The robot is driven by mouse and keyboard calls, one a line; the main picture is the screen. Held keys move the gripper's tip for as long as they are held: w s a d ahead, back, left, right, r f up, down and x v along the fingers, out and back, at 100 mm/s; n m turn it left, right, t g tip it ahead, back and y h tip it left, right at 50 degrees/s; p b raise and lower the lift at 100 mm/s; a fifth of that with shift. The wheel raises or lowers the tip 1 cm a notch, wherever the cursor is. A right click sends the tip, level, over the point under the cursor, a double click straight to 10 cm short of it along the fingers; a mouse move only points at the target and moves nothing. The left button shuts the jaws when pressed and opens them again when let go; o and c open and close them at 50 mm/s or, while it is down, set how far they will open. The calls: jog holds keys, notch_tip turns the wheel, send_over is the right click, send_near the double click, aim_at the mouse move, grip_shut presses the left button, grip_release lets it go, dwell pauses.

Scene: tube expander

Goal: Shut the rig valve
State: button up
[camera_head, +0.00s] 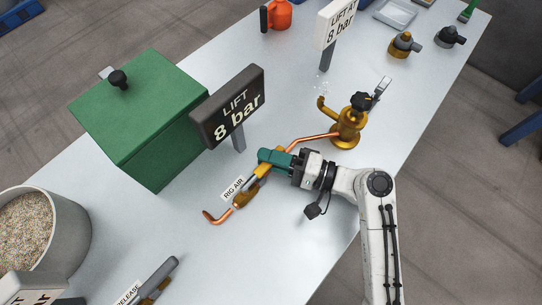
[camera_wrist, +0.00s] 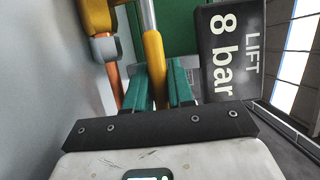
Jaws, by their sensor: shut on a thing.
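The rig valve (camera_head: 243,199) is a brass body on a copper pipe (camera_head: 214,217), beside the RIG AIR label. Its silver lever with a yellow grip (camera_head: 261,170) runs roughly along the line of the pipe. My gripper (camera_head: 268,160) has teal fingers and is shut on the yellow grip. In the wrist view the yellow grip (camera_wrist: 155,62) passes between the two fingers (camera_wrist: 158,92), with the brass valve body (camera_wrist: 98,18) and copper pipe (camera_wrist: 114,82) to the left. The fingers partly hide the grip's end in the head view.
A black sign reading LIFT 8 bar (camera_head: 228,105) stands close behind my gripper, before a green box (camera_head: 140,120). A brass fitting with a black knob (camera_head: 348,125) stands at the pipe's far end. A bucket of granules (camera_head: 45,235) is at left. Bench right of the pipe is mostly clear.

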grip_shut()
jog(key=shift+s+d+t, duration=0.1)
jog(key=shift+t, duration=0.2)
